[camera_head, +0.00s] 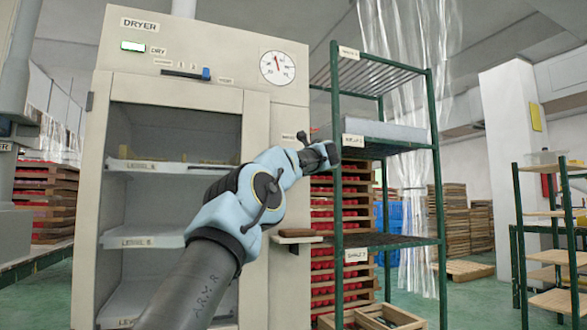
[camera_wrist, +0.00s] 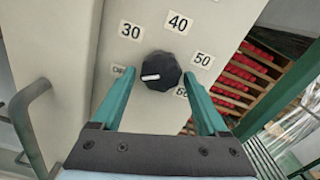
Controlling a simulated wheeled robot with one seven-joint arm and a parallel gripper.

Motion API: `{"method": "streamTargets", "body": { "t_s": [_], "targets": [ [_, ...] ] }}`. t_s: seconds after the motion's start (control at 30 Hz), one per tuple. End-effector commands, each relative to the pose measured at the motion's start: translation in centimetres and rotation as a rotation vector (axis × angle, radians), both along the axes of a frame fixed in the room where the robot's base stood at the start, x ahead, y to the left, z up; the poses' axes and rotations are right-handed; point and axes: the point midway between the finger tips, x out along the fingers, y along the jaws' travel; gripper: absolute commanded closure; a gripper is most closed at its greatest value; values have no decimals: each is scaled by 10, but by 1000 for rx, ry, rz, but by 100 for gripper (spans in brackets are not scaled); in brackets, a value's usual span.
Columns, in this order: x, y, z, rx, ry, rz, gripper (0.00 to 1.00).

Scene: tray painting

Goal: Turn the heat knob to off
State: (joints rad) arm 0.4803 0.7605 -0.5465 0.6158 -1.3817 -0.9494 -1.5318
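The heat knob (camera_wrist: 160,71) is black and round, with a white mark on its left side. The mark points left, roughly towards a small label (camera_wrist: 119,70) partly covered by my left finger. Labels 30, 40 and 50 stand around the knob, and a lower right label is partly hidden. My gripper (camera_wrist: 160,106) is open, its green fingers on either side of the knob with gaps showing. In the head view my gripper (camera_head: 322,155) is at the right side of the dryer front (camera_head: 292,205); I cannot make out the knob there.
A green shelf rack (camera_head: 436,190) stands just right of my gripper, with stacked trays of red items (camera_head: 322,260) behind it. A small ledge (camera_head: 297,233) sticks out below my gripper. The dryer's open shelves (camera_head: 150,165) are to the left. A grey handle (camera_wrist: 25,125) shows in the wrist view.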

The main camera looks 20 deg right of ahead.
Motion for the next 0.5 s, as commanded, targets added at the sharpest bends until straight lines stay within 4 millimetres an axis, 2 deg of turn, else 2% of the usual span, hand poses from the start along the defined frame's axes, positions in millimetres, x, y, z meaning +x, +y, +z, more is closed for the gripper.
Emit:
{"method": "streamTargets", "body": {
  "t_s": [0.1, 0.33, 0.5],
  "targets": [
    [0, 0, 1, 0, -1, -1, 12],
    [-1, 0, 1, 0, -2, 0, 12],
    [-16, -2, 0, 1, -4, -3, 12]
  ]
}}
